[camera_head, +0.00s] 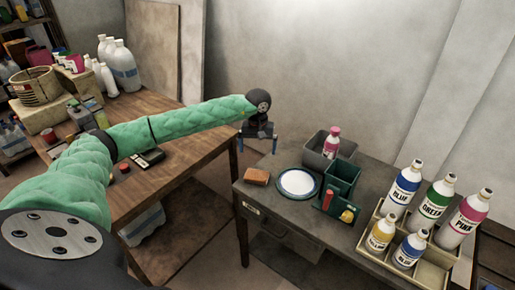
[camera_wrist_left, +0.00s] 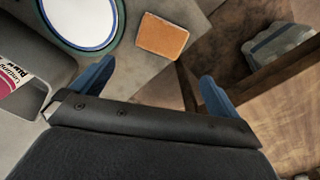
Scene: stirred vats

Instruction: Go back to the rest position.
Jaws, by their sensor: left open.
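My left gripper (camera_head: 258,137) hangs at the end of my green-sleeved left arm, over the back left edge of the grey table (camera_head: 262,212). Its two blue fingers are apart with nothing between them; they also show in the left wrist view (camera_wrist_left: 158,88). My right gripper is in neither view. Near the left gripper, an orange-brown sponge-like block (camera_head: 257,177) lies on the grey table, and it also shows in the left wrist view (camera_wrist_left: 162,37). A white plate with a dark rim (camera_head: 297,184) lies to its right.
A grey bin (camera_head: 313,151) holds a pink-labelled bottle (camera_head: 332,141). A green caddy (camera_head: 345,175) stands beside it. Several colour-labelled bottles stand in a beige rack (camera_head: 425,272) at right. A wooden table (camera_head: 185,130) with jugs is at left, under my arm. A gap separates the tables.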

